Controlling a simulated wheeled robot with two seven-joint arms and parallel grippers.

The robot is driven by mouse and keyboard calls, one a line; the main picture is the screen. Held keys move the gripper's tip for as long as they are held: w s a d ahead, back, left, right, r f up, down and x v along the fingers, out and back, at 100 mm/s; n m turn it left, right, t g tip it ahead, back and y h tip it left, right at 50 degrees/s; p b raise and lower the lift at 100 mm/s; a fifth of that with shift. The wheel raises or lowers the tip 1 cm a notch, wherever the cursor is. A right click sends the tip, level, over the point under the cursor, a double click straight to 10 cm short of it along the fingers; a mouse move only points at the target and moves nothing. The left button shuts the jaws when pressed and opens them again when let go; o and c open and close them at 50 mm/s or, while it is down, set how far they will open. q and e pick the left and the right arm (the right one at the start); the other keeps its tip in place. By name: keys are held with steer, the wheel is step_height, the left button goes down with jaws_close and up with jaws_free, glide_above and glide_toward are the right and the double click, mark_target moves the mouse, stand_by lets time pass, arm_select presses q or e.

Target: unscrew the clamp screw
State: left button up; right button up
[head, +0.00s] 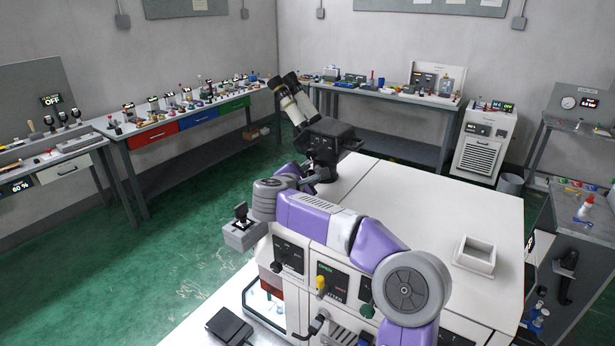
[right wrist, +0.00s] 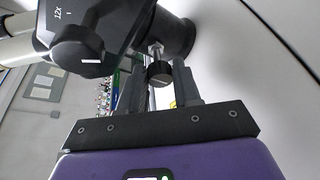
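The clamp screw (right wrist: 159,72) has a dark round knob on a bright metal shaft. The shaft runs into the dark round column of the microscope in the right wrist view. The microscope (head: 328,140) stands at the far left end of the white bench in the head view. My right gripper (right wrist: 159,78) has one finger on each side of the knob, with no clear gap, and looks shut on it. In the head view my right gripper (head: 306,176) is at the microscope's base, and the fingers and screw are too small or hidden. My left gripper is not in view.
The white bench top (head: 400,195) is mostly clear, with a square white tray (head: 475,254) on its right. A machine front with knobs (head: 332,282) lies below my right arm. A joystick box (head: 243,230) stands left of it. Tool benches line the walls.

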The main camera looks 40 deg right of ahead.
jaws_close()
steer(key=n, duration=0.1)
steer(key=n+g+p, duration=0.1)
steer(key=shift+w+a+r+n, duration=0.1)
steer(key=shift+r+n, duration=0.05)
steer(key=shift+n, duration=0.15)
steer(key=shift+n+g+p, duration=0.45)
steer(key=shift+n+g, duration=0.35)
steer(key=shift+n, duration=0.3)
steer(key=shift+o, duration=2.3)
jaws_free()
